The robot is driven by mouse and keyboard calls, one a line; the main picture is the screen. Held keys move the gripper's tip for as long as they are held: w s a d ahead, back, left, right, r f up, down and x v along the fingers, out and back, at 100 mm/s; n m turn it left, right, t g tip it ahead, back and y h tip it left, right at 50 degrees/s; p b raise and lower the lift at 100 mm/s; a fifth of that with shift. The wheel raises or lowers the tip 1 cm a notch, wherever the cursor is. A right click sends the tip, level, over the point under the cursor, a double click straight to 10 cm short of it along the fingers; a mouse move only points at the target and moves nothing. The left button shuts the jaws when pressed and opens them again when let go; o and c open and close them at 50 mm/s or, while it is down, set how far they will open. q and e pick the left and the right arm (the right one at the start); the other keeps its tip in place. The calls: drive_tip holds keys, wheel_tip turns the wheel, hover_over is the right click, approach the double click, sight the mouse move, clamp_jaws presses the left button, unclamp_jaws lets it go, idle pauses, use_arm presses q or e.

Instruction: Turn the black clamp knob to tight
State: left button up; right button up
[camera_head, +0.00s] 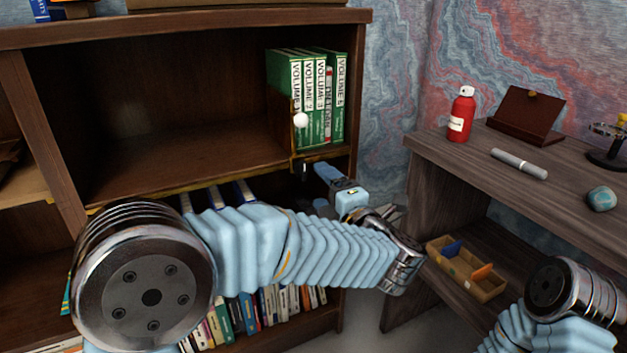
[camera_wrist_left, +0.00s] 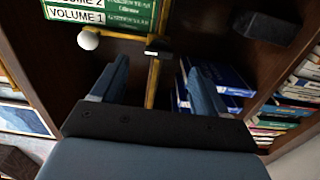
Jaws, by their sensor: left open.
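The black clamp knob (camera_wrist_left: 157,43) shows in the left wrist view on a brass rail, ahead of the gap between my fingers. In the head view the small dark knob (camera_head: 303,168) is at the shelf edge below the green volumes. The brass bar (camera_wrist_left: 117,37) carries a white ball (camera_wrist_left: 88,40), which also shows in the head view (camera_head: 301,120). My left gripper (camera_wrist_left: 156,82) is open and empty, its fingers either side of the rail and apart from the knob. Which way the knob is turned cannot be told. My right gripper is out of view.
Green volumes (camera_head: 311,90) stand on the upper shelf (camera_head: 180,150). Blue books (camera_wrist_left: 215,85) lie close by my left gripper, with more books (camera_head: 265,305) below. A desk (camera_head: 430,150) at right holds a red bottle (camera_head: 462,118). A compartment tray (camera_head: 485,290) sits lower.

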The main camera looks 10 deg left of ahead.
use_arm(q)
drive_tip(key=v, duration=0.7)
drive_tip(key=shift+s+d, duration=0.2)
drive_tip(key=w+a+f+m+h+p, duration=0.1)
drive_tip(key=w+f+m+h, duration=0.1)
drive_tip(key=w+f+m, duration=0.3)
drive_tip(key=w+a+f+m+h, duration=0.2)
drive_tip(key=w+f+m+h, duration=0.1)
drive_tip(key=f, duration=0.4)
wheel_tip(320, 180, down, 13)
drive_tip(key=a+m+g+h+p, duration=0.2)
drive_tip(key=m+h, duration=0.2)
drive_tip(key=m, duration=0.2)
drive_tip(key=s+a+f+m+g+h, duration=0.25)
drive_tip(key=s+f+m+g, duration=0.2)
drive_tip(key=f, duration=0.65)
drive_tip(key=s+a+f+m+g+h+p, duration=0.1)
drive_tip(key=s+f+g, duration=0.3)
drive_tip(key=s, duration=0.6)
drive_tip(key=s+a+f+m+g+h, duration=0.1)
drive_tip(key=s+a+f+m+g, duration=0.1)
drive_tip(key=s+f, duration=0.4)
drive_tip(key=s+m+g, duration=0.1)
drive_tip(key=s, duration=0.4)
drive_tip(key=shift+f+g+h+p, duration=0.2)
drive_tip(key=shift+g+h+p, duration=0.15)
